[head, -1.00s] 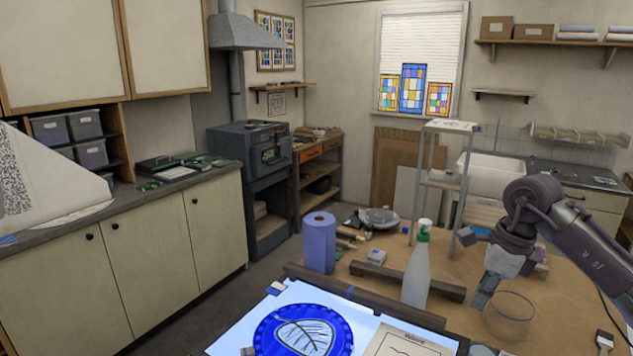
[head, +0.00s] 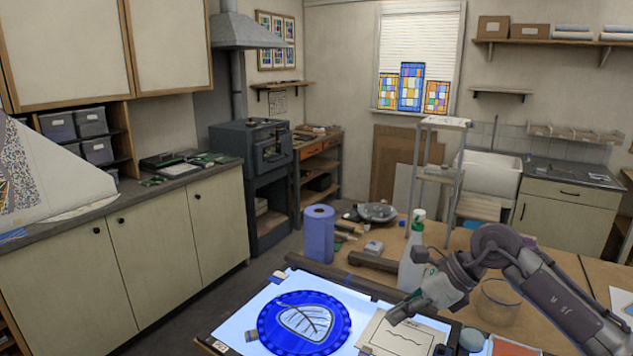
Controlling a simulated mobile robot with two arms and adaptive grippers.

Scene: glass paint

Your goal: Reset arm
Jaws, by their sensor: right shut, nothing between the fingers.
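My right gripper (head: 398,313) comes in from the right and is shut with nothing in it. My left gripper is not in view. A blue round plate with a white leaf design (head: 265,328) lies on the lit light panel (head: 232,322), left of the gripper.
A blue paper roll (head: 319,235) stands at the workbench's back left. A clear glass jar (head: 497,300) is partly behind my right arm. A small lidded pot (head: 471,340) sits below the arm. A shelf stand (head: 432,190) rises behind the bottle.

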